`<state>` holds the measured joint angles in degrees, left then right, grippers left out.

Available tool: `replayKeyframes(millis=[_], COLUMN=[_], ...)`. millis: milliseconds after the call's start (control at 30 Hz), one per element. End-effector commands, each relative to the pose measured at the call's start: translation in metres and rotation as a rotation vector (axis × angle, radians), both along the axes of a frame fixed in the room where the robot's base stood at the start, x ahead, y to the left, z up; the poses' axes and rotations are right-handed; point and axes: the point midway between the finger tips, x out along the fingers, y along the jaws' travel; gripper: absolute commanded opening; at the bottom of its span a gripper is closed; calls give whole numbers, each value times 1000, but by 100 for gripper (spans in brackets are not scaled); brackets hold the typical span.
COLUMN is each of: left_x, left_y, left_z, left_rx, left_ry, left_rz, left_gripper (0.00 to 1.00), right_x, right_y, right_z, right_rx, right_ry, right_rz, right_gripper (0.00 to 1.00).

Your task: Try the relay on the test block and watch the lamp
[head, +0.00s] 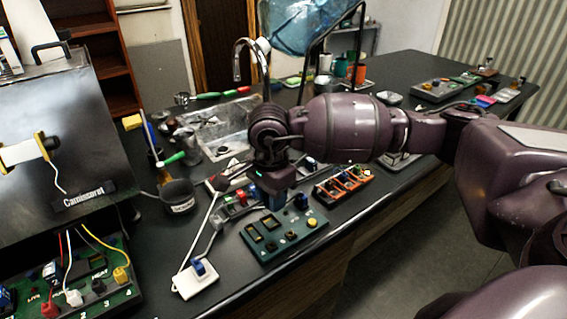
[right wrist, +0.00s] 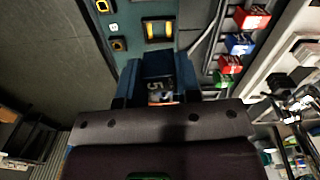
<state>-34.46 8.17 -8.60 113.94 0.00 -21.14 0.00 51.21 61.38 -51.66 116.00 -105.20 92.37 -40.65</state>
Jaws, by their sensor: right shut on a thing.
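My right gripper (head: 274,188) points down over the dark green test block (head: 262,252) and is shut on a blue relay (head: 273,202). In the right wrist view the relay (right wrist: 150,68) sits between the fingers, beside a yellow-rimmed socket (right wrist: 158,31) of the block. I cannot tell whether its lower end is in a socket or just above one. My left gripper is not in view.
A steel machine (head: 75,130) stands at the left above a wired green board (head: 105,292). A white plate with a blue part (head: 192,282) lies at the counter's front edge. An orange-red rack (head: 343,184) is right of the block. A sink (head: 225,130) lies behind.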

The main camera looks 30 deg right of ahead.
Motion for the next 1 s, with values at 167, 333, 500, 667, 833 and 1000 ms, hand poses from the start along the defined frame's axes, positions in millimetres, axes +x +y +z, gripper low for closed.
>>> replayKeyframes(millis=[167, 333, 500, 667, 833, 1000], left_x=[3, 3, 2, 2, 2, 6], left_y=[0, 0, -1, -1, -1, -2], left_z=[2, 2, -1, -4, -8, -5], left_rx=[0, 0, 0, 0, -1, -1], left_ry=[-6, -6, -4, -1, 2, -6], left_rz=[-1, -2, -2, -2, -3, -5], left_gripper=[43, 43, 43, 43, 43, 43], right_x=[-2, -1, -1, -1, -1, -1], right_y=[6, 6, 5, 5, 6, 5], right_z=[4, 2, -5, -16, -30, -29], right_rx=[-2, -1, -1, -1, -1, -1], right_ry=[-3, -2, -1, 0, 1, -3], right_rz=[-90, -119, -119, -118, -118, -118], right_gripper=[8, 8, 8, 8, 8, 8])
